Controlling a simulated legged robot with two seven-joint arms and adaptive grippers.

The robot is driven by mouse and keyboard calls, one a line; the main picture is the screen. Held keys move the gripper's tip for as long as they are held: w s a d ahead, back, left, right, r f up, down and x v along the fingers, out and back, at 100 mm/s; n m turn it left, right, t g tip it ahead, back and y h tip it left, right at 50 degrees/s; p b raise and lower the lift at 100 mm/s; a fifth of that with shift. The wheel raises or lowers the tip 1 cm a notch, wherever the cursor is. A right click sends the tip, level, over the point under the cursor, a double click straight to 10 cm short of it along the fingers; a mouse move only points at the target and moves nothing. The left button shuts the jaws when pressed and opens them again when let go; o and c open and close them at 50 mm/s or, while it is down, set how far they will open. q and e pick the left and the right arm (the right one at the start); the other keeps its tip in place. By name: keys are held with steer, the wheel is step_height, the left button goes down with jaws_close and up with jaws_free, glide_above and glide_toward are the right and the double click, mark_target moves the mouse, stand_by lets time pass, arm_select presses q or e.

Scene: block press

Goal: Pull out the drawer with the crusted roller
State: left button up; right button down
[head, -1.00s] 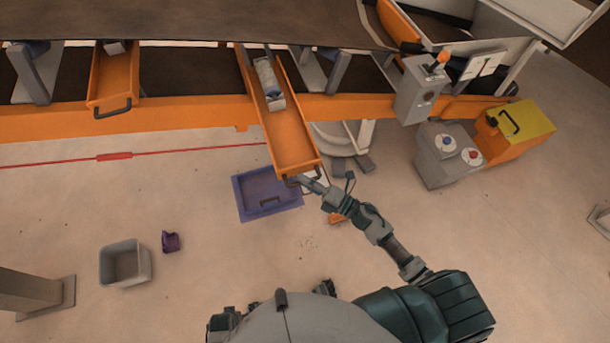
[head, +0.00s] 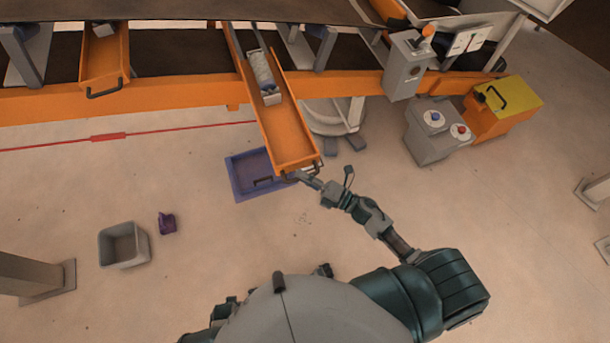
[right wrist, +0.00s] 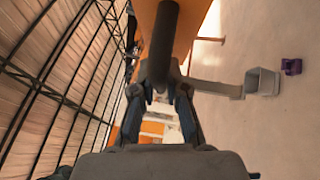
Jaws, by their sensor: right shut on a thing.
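The long orange drawer (head: 287,135) is pulled well out from under the conveyor, in the middle of the head view. A pale grey, rough-looking roller (head: 263,70) lies in its rear part. My right gripper (head: 303,177) is at the dark handle on the drawer's front end, shut on it. In the right wrist view the dark handle bar (right wrist: 165,45) runs between the fingers of my right gripper (right wrist: 158,92), with orange drawer surface behind it. My left gripper is not in view.
A second orange drawer (head: 104,60) with a small grey block sits at the left. A purple tray (head: 240,183) lies on the floor below the pulled drawer. A grey bin (head: 122,245), a purple lump (head: 166,222) and a grey button box (head: 432,145) stand around clear floor.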

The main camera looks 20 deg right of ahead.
steer(key=c, duration=1.3)
jaws_free()
steer(key=shift+s+a+f, duration=0.1)
steer(key=shift+a+f, duration=0.05)
steer(key=shift+f, duration=0.15)
steer(key=shift+c, duration=0.2)
steer(key=shift+o, duration=0.8)
steer(key=shift+w+a+r, duration=0.15)
steer(key=shift+w, duration=0.05)
steer(key=v, duration=1.2)
